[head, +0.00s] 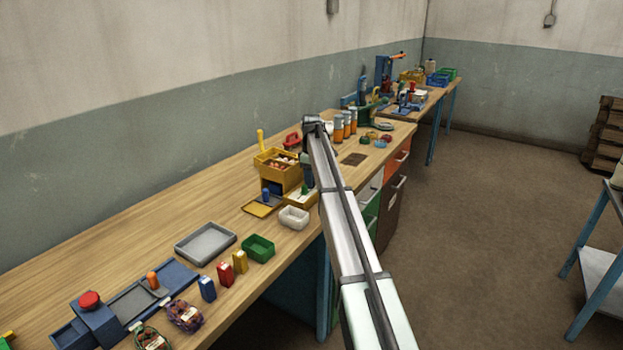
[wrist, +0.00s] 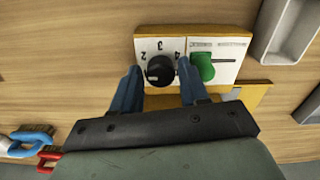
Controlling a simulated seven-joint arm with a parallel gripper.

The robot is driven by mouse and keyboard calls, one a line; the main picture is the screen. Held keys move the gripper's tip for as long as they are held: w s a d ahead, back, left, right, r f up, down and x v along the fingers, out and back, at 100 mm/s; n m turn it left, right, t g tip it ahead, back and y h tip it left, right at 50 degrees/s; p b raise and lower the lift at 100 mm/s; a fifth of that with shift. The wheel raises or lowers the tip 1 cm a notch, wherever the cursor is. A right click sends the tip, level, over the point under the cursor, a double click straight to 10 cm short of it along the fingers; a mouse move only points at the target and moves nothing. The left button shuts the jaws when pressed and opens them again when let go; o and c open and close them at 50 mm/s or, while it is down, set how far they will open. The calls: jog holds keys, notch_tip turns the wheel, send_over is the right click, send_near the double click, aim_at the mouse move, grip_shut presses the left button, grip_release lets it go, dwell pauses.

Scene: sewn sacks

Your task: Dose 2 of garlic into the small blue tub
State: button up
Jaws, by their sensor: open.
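A dosing panel with a yellow edge (wrist: 235,35) lies under my gripper in the wrist view. It carries a black dial (wrist: 160,71) with the digits 2, 3 and 4 around it, and a green knob (wrist: 203,69) on a slot. In the head view my gripper (head: 307,184) hangs at the panel, beside a yellow bin (head: 268,157) of pale and reddish-brown pieces. I cannot surely pick out the small blue tub.
A white tub (head: 293,217), a green tub (head: 258,248) and a grey tray (head: 205,243) stand nearer on the bench. A yellow tray (head: 262,207) lies beside the bin. Orange-and-white jars (head: 343,124) stand beyond. A blue carabiner (wrist: 32,134) lies lower left in the wrist view.

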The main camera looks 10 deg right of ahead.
jog(key=c, duration=0.8)
jog(key=shift+o, duration=0.2)
jog(key=shift+m, duration=0.3)
jog(key=m, duration=1.2)
jog(key=shift+a+m, duration=0.1)
jog(key=shift+m, duration=2.3)
